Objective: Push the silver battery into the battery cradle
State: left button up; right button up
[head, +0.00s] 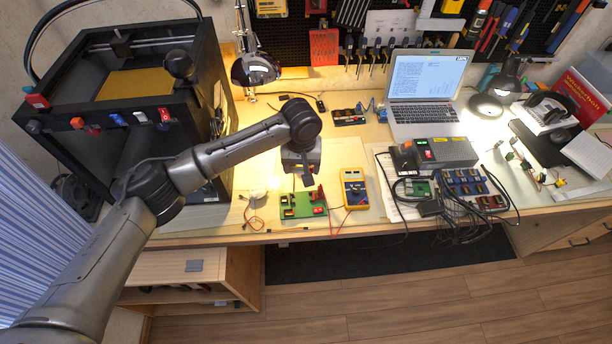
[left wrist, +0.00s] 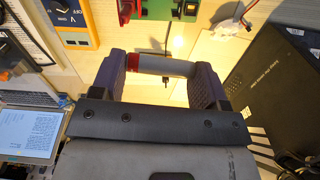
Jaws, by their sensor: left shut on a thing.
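My left gripper (head: 304,174) is over the bench, just behind the green board (head: 291,212) in the head view. In the left wrist view the two dark fingers of my left gripper (left wrist: 160,72) are shut on the silver battery (left wrist: 168,66), a grey cylinder with a red end on the left. The battery lies crosswise between the finger pads. The green board also shows at the top edge of the left wrist view (left wrist: 186,8), apart from the battery. It carries dark holders and a red part; I cannot tell which is the battery cradle. My right gripper is out of view.
A yellow multimeter (head: 354,189) lies right of the board. A white round item (head: 257,195) with thin wires lies to its left. A black 3D printer (head: 120,100) stands at the left. A laptop (head: 425,90) and a cabled grey box (head: 447,153) are to the right.

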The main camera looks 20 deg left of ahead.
pick_arm(q)
jog(key=n, duration=0.2)
send_near(302, 198)
notch_tip(302, 198, down, 5)
jog(key=b, duration=0.6)
jog(key=shift+f+b, duration=0.2)
jog(key=shift+b, duration=0.1)
jog(key=shift+p, duration=0.55)
jog(key=shift+p, duration=0.3)
jog(key=shift+r+p, duration=0.1)
jog(key=shift+p, duration=0.35)
dwell(0.6)
jog(key=shift+p, duration=0.3)
jog(key=shift+f, duration=0.4)
dwell(0.5)
jog(key=o, duration=1)
